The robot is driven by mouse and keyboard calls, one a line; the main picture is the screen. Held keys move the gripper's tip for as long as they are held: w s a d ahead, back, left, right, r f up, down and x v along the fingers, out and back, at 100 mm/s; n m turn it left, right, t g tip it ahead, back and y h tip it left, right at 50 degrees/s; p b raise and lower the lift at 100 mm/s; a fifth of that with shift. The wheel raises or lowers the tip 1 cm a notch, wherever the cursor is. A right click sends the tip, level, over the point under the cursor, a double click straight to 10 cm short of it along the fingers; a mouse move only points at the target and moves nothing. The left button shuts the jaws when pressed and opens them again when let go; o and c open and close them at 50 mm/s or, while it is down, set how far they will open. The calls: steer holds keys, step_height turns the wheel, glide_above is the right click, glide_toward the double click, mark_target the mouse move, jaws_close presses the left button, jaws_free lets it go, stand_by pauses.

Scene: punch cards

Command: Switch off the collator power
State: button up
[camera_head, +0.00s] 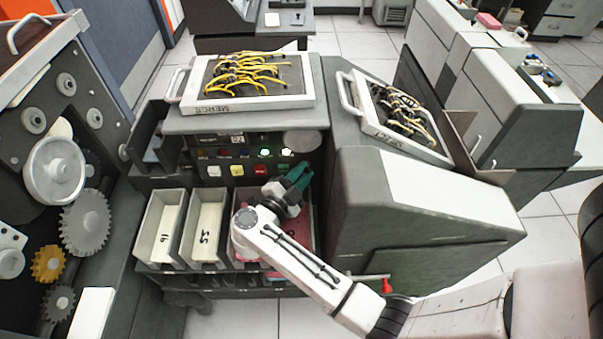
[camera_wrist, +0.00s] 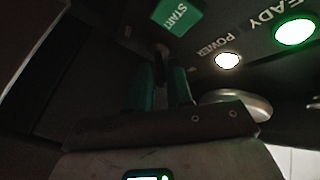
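The collator's dark control panel (camera_head: 228,160) is in the middle of the head view, with lit lamps and coloured buttons. My gripper (camera_head: 301,172), with green fingers, is at the panel's right end and hides part of it. In the wrist view my gripper (camera_wrist: 162,82) has its two fingers a small gap apart. A small dark lever-like part (camera_wrist: 160,64) shows at the gap; whether the fingers touch it I cannot tell. The lamp marked POWER (camera_wrist: 228,60) is lit white, and the READY lamp (camera_wrist: 295,32) is lit green. The green START button (camera_wrist: 178,16) is above the fingertips.
Card trays (camera_head: 207,222) stand below the panel, under my arm. A plugboard with yellow wires (camera_head: 250,80) lies on top, and another wired board (camera_head: 398,112) lies to the right. A sloped grey cabinet (camera_head: 425,205) is close on the right. A round metal disc (camera_wrist: 240,104) is beside the fingers.

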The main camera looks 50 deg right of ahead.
jaws_close()
steer(key=f+h+b, duration=0.1)
steer(key=b, duration=0.2)
steer(key=shift+f+m, duration=0.15)
steer(key=shift+m, duration=0.25)
steer(key=b, duration=0.1)
steer(key=m+h+b, duration=0.1)
steer(key=b, duration=0.1)
steer(key=shift+f+h, duration=0.25)
steer(key=shift+h, duration=0.05)
steer(key=shift+m+g+h+b, duration=0.3)
steer(key=shift+m+h+b, duration=0.15)
steer(key=shift+b, duration=0.25)
steer(key=shift+r, duration=0.15)
